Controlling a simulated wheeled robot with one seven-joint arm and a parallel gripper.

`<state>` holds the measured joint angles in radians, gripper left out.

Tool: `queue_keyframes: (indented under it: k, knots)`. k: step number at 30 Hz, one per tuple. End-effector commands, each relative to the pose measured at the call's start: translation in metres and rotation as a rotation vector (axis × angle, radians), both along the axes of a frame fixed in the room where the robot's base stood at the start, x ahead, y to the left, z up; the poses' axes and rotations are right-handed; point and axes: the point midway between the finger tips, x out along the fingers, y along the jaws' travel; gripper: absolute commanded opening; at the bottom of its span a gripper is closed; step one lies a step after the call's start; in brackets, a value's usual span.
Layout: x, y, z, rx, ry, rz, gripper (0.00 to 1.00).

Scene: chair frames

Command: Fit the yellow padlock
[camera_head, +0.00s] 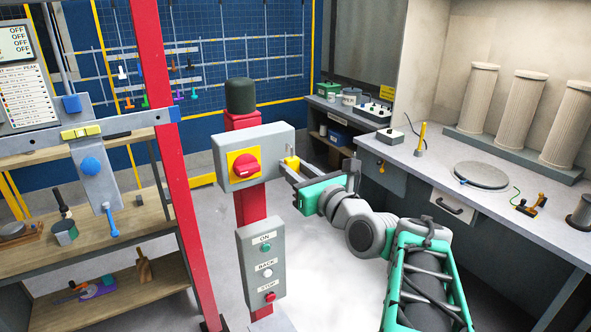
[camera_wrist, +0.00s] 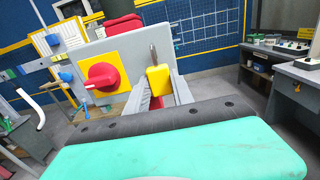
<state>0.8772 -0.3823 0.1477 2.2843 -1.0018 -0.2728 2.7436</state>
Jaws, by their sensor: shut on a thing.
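The yellow padlock (camera_wrist: 158,80) is held between the fingers of my gripper (camera_wrist: 161,92) in the wrist view, its metal shackle pointing up. In the head view the padlock (camera_head: 291,163) shows small at the tips of my gripper (camera_head: 289,169), just right of the grey switch box (camera_head: 275,139). The box carries a red rotary handle (camera_head: 245,165) on a yellow plate (camera_head: 233,155). In the wrist view the red handle (camera_wrist: 101,76) is left of the padlock. The padlock appears apart from the handle; whether it touches the box's side I cannot tell.
A button box (camera_head: 262,262) hangs below on the red post (camera_head: 250,203). A red upright (camera_head: 168,150) and shelving stand at left. A grey workbench (camera_head: 440,170) with a round plate (camera_head: 482,175) is at right.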

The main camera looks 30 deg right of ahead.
Motion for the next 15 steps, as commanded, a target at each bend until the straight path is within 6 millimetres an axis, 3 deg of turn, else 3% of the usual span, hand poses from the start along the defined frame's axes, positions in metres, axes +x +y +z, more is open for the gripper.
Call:
queue_keyframes:
  k: [15]
  knots:
    - [0.0,0.0,-0.016,-0.001,-0.001,-0.001,0.0]
